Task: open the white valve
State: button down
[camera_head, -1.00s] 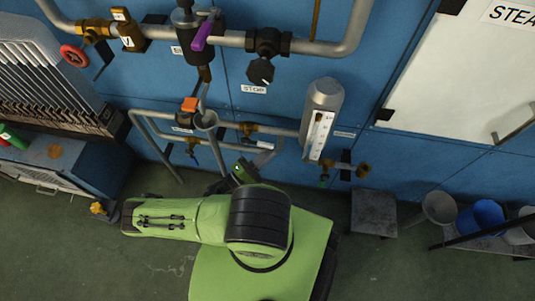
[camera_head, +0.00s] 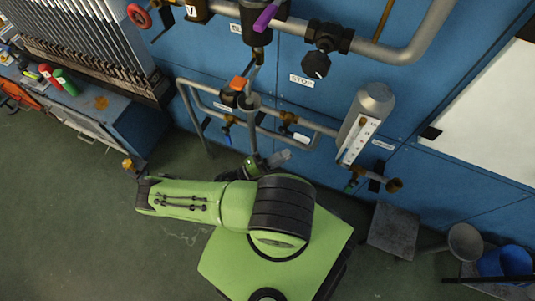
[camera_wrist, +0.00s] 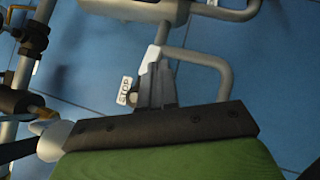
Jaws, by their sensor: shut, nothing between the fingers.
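The white valve is a short white handle (camera_head: 301,139) on a brass body (camera_head: 287,118), set on the thin grey pipe below the STOP label in the head view. My gripper (camera_head: 279,157) is just below and left of this handle, apart from it as far as I can tell. In the wrist view my gripper (camera_wrist: 156,62) shows its grey fingers together, with nothing between them.
A grey cylinder with a gauge (camera_head: 359,138) and a green-handled valve (camera_head: 350,186) are to the right. Buckets (camera_head: 505,262) stand at far right. Open green floor lies left.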

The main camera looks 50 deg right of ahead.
jog(key=w+a, duration=0.3)
jog(key=a, duration=0.3)
jog(key=shift+w, duration=0.2)
